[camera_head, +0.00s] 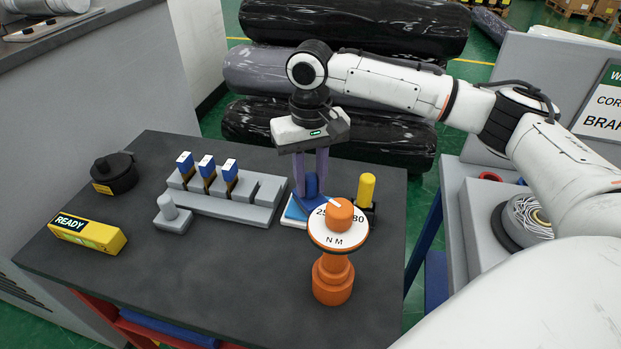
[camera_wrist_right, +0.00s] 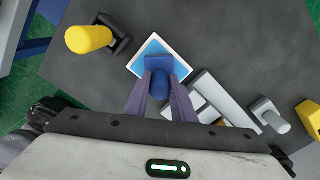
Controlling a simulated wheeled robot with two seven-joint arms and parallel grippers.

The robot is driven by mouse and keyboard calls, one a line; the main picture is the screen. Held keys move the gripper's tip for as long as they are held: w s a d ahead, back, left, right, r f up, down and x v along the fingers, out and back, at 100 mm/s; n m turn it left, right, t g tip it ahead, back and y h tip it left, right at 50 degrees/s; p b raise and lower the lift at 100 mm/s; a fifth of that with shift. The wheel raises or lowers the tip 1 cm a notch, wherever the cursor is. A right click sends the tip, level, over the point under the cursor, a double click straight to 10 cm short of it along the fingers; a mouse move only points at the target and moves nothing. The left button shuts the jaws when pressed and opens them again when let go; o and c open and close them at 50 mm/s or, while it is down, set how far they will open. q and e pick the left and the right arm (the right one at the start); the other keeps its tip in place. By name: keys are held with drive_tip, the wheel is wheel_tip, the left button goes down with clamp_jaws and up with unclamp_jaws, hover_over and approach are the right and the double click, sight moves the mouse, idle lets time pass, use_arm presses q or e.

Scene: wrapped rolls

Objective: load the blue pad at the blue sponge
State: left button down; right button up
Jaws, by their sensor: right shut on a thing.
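My right gripper (camera_head: 310,178) is shut on the dark blue knob of the blue pad (camera_head: 312,201), pointing down. In the right wrist view, the knob (camera_wrist_right: 159,84) sits between the purple fingers of the gripper (camera_wrist_right: 160,92), with the pad's flat part (camera_wrist_right: 159,63) just beyond. The light blue sponge (camera_head: 294,211) lies in a white square tray beneath; the sponge also shows in the right wrist view (camera_wrist_right: 178,68). The pad is over or on the sponge; I cannot tell whether they touch. My left gripper is not in view.
An orange stand with a white dial (camera_head: 331,240) is close in front of the pad. A yellow cylinder in a black holder (camera_head: 366,189) stands right. A grey slotted rack (camera_head: 235,203) with three blue-topped pieces is left. A yellow READY box (camera_head: 88,236) sits far left.

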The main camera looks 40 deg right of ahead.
drive_tip(key=shift+f, duration=0.4)
idle(1.0)
drive_tip(key=shift+r, duration=3.55)
